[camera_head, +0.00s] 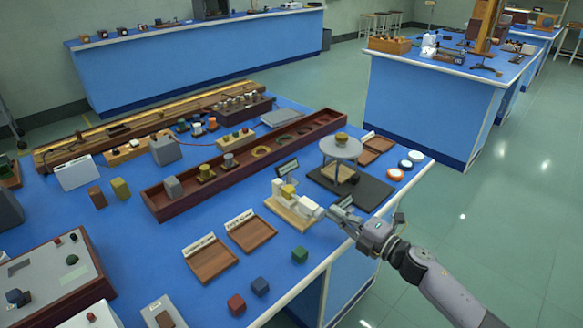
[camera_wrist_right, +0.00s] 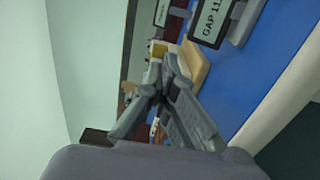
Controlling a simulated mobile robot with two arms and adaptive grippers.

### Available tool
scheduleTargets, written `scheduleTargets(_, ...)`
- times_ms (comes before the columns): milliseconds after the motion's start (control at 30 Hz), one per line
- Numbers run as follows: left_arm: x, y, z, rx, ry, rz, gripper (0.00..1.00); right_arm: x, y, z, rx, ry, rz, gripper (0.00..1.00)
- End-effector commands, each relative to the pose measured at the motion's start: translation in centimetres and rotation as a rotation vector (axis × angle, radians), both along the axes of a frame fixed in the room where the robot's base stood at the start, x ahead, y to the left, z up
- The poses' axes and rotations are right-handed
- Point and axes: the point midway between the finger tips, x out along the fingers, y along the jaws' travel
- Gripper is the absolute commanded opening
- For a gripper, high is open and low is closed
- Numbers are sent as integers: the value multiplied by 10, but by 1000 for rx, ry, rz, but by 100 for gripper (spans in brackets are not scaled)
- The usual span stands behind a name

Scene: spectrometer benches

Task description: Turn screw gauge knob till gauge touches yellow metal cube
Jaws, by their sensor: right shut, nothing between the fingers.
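The screw gauge (camera_head: 306,207) is a white device on a light wooden base (camera_head: 283,214) near the front edge of the blue bench. The yellow metal cube (camera_head: 288,191) sits on it, toward its far end; it also shows in the wrist view (camera_wrist_right: 158,49) just beyond my fingertips. My right gripper (camera_head: 336,213) is shut and empty, at the right end of the gauge where the knob lies. Its fingers (camera_wrist_right: 166,78) meet in the wrist view and hide the knob, so I cannot tell whether they touch it. My left gripper is not in view.
A sign reading "GAP 11" (camera_wrist_right: 210,22), cut off, stands beside the gauge. A round-topped stand (camera_head: 341,148) on a dark board is behind it. Wooden trays (camera_head: 211,261) and small coloured cubes (camera_head: 260,286) lie to the left and front. A long dark red rack (camera_head: 229,178) runs behind.

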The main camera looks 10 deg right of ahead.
Motion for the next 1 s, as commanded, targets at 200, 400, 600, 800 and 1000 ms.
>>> scheduleTargets(200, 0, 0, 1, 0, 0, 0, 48, -1, 9, 0, 10, -6, 16, 0)
scheduleTargets(400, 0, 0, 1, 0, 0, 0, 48, -2, 10, -5, 7, -4, 18, 0)
scheduleTargets(600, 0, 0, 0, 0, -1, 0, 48, -3, 10, -7, 5, -2, 18, 0)
scheduleTargets(800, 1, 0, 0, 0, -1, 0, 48, -2, 8, -8, 5, -1, 18, 0)
scheduleTargets(1000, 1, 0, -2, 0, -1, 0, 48, 2, 3, -9, 5, -1, 16, 0)
